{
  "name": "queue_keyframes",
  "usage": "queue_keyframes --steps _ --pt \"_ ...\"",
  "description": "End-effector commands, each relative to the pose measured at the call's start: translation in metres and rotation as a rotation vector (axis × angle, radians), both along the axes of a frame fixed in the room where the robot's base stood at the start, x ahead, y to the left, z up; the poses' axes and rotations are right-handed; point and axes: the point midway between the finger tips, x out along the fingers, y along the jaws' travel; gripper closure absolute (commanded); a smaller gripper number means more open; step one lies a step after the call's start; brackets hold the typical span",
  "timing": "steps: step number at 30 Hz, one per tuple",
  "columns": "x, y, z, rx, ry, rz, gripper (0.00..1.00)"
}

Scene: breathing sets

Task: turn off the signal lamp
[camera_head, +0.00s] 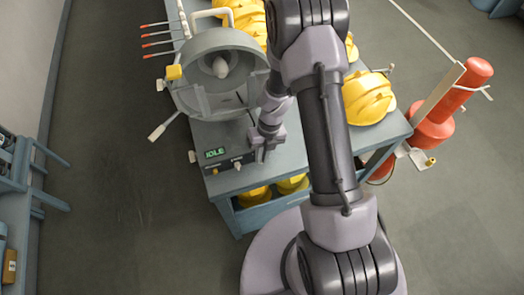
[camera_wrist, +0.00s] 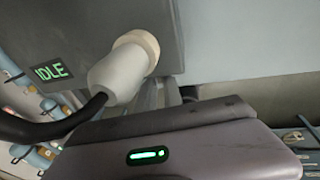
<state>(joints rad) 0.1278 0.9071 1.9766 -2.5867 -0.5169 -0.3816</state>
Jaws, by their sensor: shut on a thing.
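The bulb shows no clear glow. In front is a dark control box with a green IDLE display (camera_head: 215,153); the display also shows in the wrist view (camera_wrist: 50,72). A pale plug (camera_wrist: 122,70) with a black cord (camera_wrist: 50,127) sits at the box face in the wrist view. My gripper (camera_head: 264,148) is at the box's right end. It is shut, but its fingertips and what they hold are hidden.
The box stands on a blue-grey table (camera_head: 382,128) with several yellow helmets (camera_head: 368,98). A red cylinder (camera_head: 432,132) stands at the right, beside a pale upright board (camera_head: 436,102). A blue rack (camera_head: 15,190) is at the far left. The floor at the left is clear.

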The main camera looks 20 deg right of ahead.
Motion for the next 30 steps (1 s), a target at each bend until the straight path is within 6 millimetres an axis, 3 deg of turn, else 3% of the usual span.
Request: queue_keyframes --steps 6,7,10,20,23,30 --pt "0.001 0.000 -0.001 0.000 -0.002 0.000 1.00" --pt "0.001 0.000 -0.001 0.000 -0.002 0.000 0.85" --pt "0.000 0.000 -0.001 0.000 -0.002 0.000 0.67" --pt "0.001 0.000 0.001 0.000 -0.002 0.000 0.67" --pt "0.003 -0.003 0.014 0.000 -0.003 0.000 0.67" --pt "0.010 -0.014 0.071 -0.001 -0.006 0.000 0.67"
